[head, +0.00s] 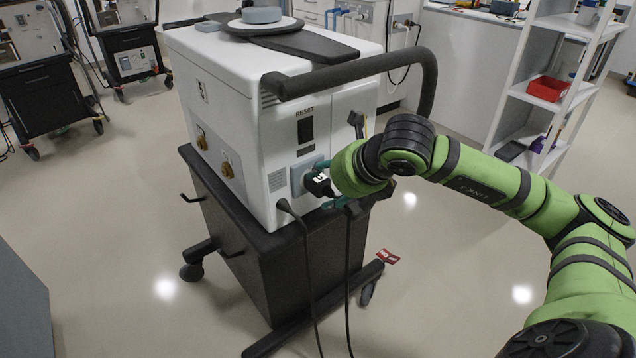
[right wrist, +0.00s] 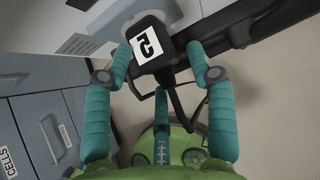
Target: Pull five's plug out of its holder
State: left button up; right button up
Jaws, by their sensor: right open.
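Five's plug (right wrist: 150,45) is a black block with a white label bearing a 5, seen upside down in the right wrist view. In the head view the plug (head: 318,184) sits at a blue-grey holder (head: 299,181) on the rear panel of the white ventilator (head: 235,120). My right gripper (head: 327,184) is at the plug, with teal fingers above and below it. In the right wrist view the gripper (right wrist: 160,52) is open, with fingers on both sides of the plug. Contact cannot be told. The left gripper is out of view.
A thick dark handle bar (head: 350,70) arches above the plug. A white shelf (head: 545,95) stands behind my right arm.

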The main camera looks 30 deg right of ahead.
jog(key=shift+w+f+b, duration=0.1)
jog(key=shift+f+b, duration=0.25)
dwell(0.4)
jog(key=shift+a, duration=0.1)
